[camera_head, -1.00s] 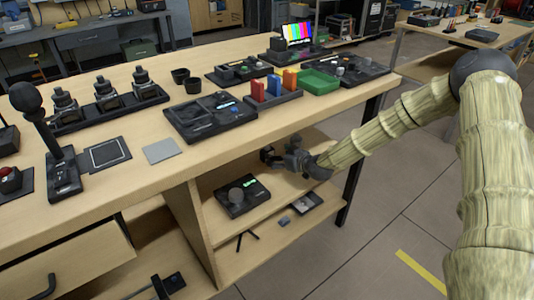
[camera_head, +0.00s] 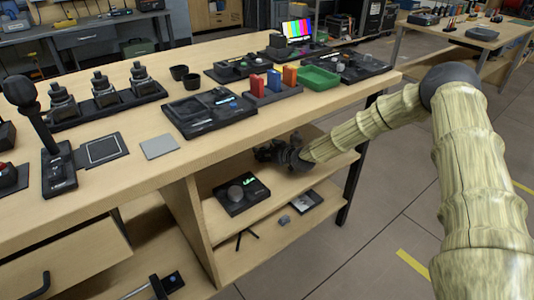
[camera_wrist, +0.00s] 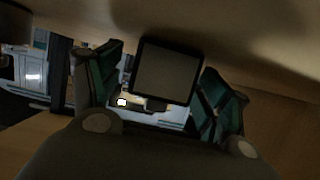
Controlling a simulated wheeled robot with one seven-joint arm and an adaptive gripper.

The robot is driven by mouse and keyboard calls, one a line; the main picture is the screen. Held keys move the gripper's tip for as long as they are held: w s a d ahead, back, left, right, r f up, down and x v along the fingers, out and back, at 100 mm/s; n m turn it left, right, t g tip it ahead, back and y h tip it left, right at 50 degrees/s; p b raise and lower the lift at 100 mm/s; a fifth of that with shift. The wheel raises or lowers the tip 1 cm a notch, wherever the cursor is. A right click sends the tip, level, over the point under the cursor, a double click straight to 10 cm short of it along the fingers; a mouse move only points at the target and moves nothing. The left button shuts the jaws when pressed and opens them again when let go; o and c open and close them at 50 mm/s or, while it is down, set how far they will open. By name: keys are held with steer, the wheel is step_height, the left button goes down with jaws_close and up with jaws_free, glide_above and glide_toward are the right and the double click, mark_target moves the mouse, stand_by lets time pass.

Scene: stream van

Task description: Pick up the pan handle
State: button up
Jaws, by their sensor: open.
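My gripper (camera_head: 280,155) reaches into the open shelf bay under the workbench top, above the lower shelf board. In the wrist view, the gripper (camera_wrist: 163,85) shows two dark fingers with green inner faces, spread apart. A dark square-framed piece with a grey face (camera_wrist: 167,72) shows between them; no contact with either finger is visible. I cannot pick out the pan handle with certainty. A thin rod with a black block (camera_head: 165,287) lies low at the left, away from my gripper. The back of the bay is dark and partly hidden by my arm.
The workbench top (camera_head: 230,140) is close above, and a dark table leg (camera_head: 351,188) stands at the right.

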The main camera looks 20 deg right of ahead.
steer(key=shift+c, duration=0.2)
steer(key=c, duration=1.1)
steer(key=shift+r, duration=0.1)
steer(key=shift+c, duration=0.2)
